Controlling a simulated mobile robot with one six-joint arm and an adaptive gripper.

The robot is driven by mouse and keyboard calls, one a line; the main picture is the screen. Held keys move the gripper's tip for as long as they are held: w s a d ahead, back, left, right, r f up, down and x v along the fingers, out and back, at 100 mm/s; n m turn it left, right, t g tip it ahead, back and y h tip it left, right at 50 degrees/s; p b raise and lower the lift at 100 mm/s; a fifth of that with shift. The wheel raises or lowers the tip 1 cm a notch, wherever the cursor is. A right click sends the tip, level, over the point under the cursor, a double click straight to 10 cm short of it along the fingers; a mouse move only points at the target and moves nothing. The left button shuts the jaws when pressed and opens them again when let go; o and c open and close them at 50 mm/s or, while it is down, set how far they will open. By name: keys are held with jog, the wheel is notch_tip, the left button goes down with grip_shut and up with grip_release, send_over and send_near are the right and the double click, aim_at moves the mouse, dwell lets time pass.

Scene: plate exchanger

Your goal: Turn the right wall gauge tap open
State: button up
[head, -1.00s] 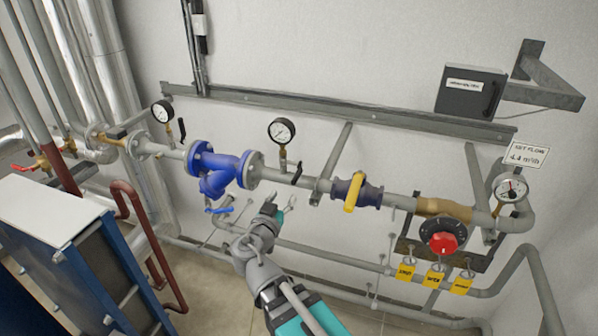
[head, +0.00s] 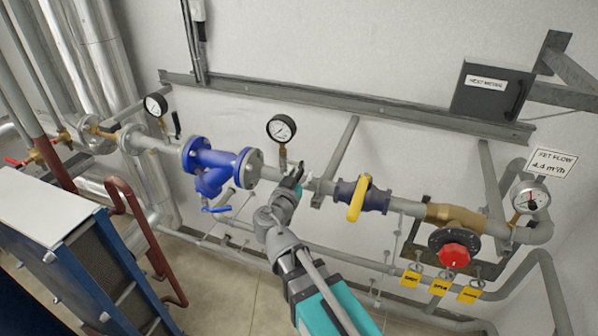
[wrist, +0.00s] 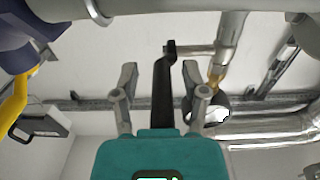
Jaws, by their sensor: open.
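The wall gauge (head: 281,129) with a white dial stands on a stem above the grey pipe, right of the blue strainer. My gripper (head: 297,178) is at the pipe just right of that stem, hiding most of the tap in the head view. In the wrist view the black tap lever (wrist: 163,95) runs between the two fingers of my gripper (wrist: 160,80). The fingers are open, with a gap visible on each side of the lever. The gauge's brass fitting (wrist: 216,75) shows to the right.
The blue strainer (head: 212,165) is to the left, and a valve with a yellow handle (head: 356,203) to the right. Another gauge (head: 155,105) with a black tap is at the far left. A red knob (head: 453,256) and yellow tags are lower right. A grey box (head: 490,92) hangs above.

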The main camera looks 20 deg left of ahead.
jog(key=shift+s+a, duration=0.1)
jog(key=shift+c, duration=0.5)
grip_shut()
